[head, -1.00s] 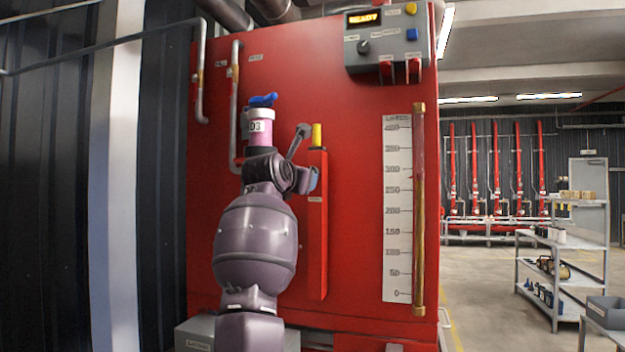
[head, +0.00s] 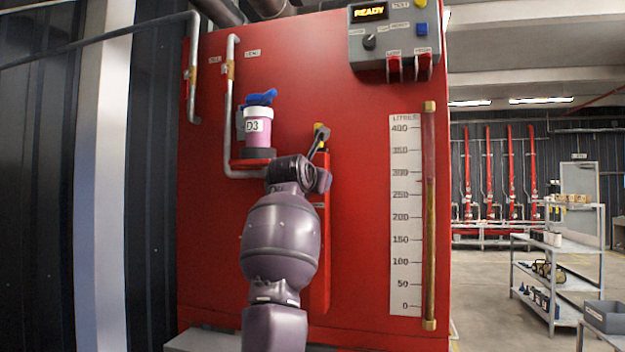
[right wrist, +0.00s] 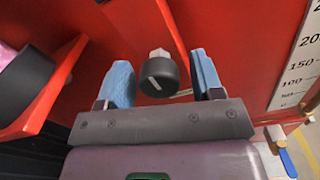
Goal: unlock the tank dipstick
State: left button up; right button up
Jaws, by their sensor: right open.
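A black round knob (right wrist: 158,78) with a white mark sits in front of the red tank in the right wrist view; a pale fitting shows behind it. My right gripper (right wrist: 160,70) is open, with one blue finger on each side of the knob and a gap to both, so it does not grip it. In the head view my right arm rises in front of an upright red channel (head: 321,270). A yellow-topped part (head: 321,146) with a grey lever-like piece shows above it. The knob is hidden there. I cannot tell which part is the dipstick. My left gripper is out of view.
A jar marked D3 (head: 258,130) with a blue top stands on a red shelf (head: 250,162) left of the gripper. A litre scale (head: 405,220) is at the right, below a grey control box (head: 390,40). Pipes run at upper left.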

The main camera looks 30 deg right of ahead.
jog(key=shift+s, duration=0.1)
jog(key=c, duration=0.9)
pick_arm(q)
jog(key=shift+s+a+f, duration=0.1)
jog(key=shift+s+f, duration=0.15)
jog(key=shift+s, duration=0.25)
